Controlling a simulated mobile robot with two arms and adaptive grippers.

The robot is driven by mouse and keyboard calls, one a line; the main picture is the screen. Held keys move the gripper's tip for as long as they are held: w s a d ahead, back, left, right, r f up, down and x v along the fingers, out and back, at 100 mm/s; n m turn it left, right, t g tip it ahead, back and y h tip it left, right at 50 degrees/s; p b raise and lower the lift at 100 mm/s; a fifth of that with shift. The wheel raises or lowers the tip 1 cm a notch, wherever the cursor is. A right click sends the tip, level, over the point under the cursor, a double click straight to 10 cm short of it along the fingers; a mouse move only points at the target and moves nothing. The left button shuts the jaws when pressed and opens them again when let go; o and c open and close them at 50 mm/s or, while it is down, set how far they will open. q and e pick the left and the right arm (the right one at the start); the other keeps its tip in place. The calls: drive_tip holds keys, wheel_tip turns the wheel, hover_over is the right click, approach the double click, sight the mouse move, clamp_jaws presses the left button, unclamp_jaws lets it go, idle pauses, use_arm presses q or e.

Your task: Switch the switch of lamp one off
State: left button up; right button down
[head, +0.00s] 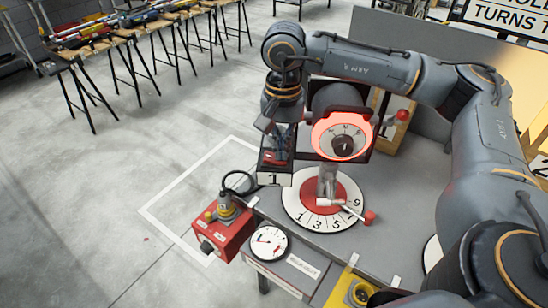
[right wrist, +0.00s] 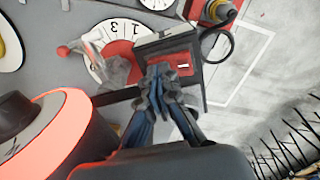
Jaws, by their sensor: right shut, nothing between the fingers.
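A dark switch box (head: 276,178) with a white label reading 1 stands at the table's edge. In the right wrist view its red face (right wrist: 185,66) shows a small white mark on the switch part. My right gripper (head: 274,152) is directly over the box, pointing down. In the right wrist view its shut, empty fingertips (right wrist: 160,72) are at the red face; I cannot tell whether they touch it. The fingers hide part of the switch, and its position is unclear. A round lamp-like housing (head: 343,118) with a glowing red ring is right of the box. My left gripper is not in view.
A numbered dial (head: 303,216) with a red-knobbed crank (head: 369,217) lies right of the box. A red box (head: 222,232) with a cable stands at the front left, near a white gauge (head: 268,243). The floor left is open.

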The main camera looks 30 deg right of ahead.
drive_tip(key=shift+r+p, duration=1.95)
drive_tip(key=shift+r, duration=1.55)
